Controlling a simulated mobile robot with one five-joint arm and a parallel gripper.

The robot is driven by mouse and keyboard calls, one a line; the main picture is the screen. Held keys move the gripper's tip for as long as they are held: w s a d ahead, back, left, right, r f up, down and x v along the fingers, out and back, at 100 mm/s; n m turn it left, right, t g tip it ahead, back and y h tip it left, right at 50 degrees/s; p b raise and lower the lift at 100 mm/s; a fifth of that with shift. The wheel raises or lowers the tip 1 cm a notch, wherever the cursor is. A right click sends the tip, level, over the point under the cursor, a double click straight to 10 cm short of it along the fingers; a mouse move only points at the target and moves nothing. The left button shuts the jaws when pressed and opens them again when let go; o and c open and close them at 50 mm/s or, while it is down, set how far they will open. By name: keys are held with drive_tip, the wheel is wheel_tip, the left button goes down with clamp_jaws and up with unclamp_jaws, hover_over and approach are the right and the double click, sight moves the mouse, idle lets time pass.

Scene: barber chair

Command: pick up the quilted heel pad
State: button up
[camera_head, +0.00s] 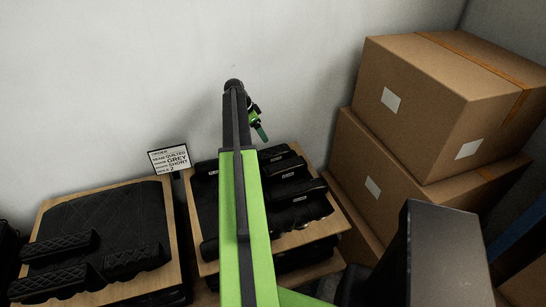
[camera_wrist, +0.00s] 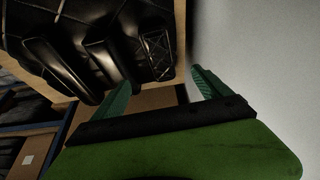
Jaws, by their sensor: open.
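My gripper (camera_head: 260,130) is open and empty, raised in front of the white wall near the back of the right board. In the wrist view its two green fingers stand wide apart (camera_wrist: 163,92). Several black pads show beyond the fingers there; one with a diamond-stitched face (camera_wrist: 158,55) is nearest the gap, and it looks like a quilted pad. In the head view, black quilted pads (camera_head: 60,246) lie on the left board. I cannot tell which one is the heel pad. My arm hides part of the right board.
The left wooden board (camera_head: 178,250) and right wooden board (camera_head: 330,228) carry black pads and rolls. An order sign (camera_head: 169,159) reading "quilted", "grey" and "short" stands between them. Stacked cardboard boxes (camera_head: 415,100) rise at the right. The air before the wall is free.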

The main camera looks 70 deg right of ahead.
sight(272, 151)
drive_tip(key=b+x, duration=1.3)
drive_tip(key=x, duration=0.3)
drive_tip(key=shift+w+a+f+b, duration=0.1)
drive_tip(key=shift+w+f+b, duration=0.05)
drive_tip(key=shift+b, duration=0.2)
drive_tip(key=c, duration=1.7)
drive_tip(key=shift+o, duration=0.2)
drive_tip(key=shift+r, duration=0.25)
